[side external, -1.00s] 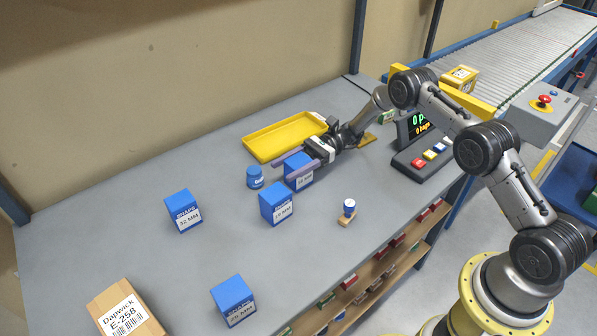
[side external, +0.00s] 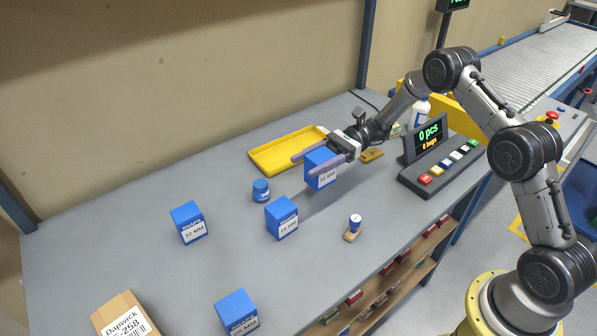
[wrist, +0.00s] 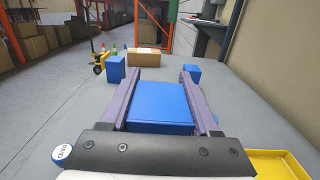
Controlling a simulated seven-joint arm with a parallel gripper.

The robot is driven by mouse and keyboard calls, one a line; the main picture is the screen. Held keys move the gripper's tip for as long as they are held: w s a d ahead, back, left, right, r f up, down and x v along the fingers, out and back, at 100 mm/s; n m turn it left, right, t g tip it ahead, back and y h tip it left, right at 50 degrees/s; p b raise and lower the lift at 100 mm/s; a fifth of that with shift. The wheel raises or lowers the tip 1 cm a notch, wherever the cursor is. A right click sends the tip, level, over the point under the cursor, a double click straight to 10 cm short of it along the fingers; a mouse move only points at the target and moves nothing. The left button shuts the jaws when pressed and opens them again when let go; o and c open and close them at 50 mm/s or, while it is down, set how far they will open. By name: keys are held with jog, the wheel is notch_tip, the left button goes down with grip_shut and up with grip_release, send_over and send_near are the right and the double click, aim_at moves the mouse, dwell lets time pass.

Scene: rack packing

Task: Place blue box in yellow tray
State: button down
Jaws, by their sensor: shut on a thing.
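My gripper (side external: 322,160) is shut on a blue box (side external: 320,171) with a white label. It holds the box above the table, just right of and in front of the yellow tray (side external: 262,165). In the wrist view the held blue box (wrist: 160,106) lies between the two purple fingers (wrist: 157,92). The yellow tray (wrist: 262,156) shows at the lower right there. Its visible part looks empty. Other blue boxes stand on the table: one near the middle (side external: 282,218), one at the left (side external: 188,222) and one at the front (side external: 237,313).
A small blue jar (side external: 261,190) stands near the tray. A stamp with a wooden base (side external: 353,229) is near the front edge. A cardboard box (side external: 125,315) is at the front left. A button console (side external: 440,168) with a display stands at the right. The left tabletop is mostly clear.

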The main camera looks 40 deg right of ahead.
jog(key=s+d+r, duration=0.2)
jog(key=s+r, duration=0.2)
jog(key=s, duration=0.5)
jog(key=w+d+m+t+h, duration=0.1)
jog(key=w+m+t, duration=0.1)
jog(key=w+t, duration=0.1)
jog(key=w+d+m+t+h, duration=0.1)
jog(key=w+m+t, duration=0.1)
jog(key=w+t, duration=0.1)
jog(key=w+d+m+t+h, duration=0.1)
jog(key=w+m+t, duration=0.1)
jog(key=w, duration=0.3)
jog(key=shift+w+r+m+t, duration=0.1)
jog(key=shift+w+m+t, duration=0.15)
jog(key=shift+t, duration=0.65)
jog(key=w+d+m+t+h, duration=0.7)
jog(key=w+d+h, duration=0.1)
jog(key=d, duration=0.1)
send_over(296, 143)
jog(key=shift+f, duration=5.95)
jog(key=shift+f, duration=0.2)
jog(key=shift+c, duration=0.6)
grip_release()
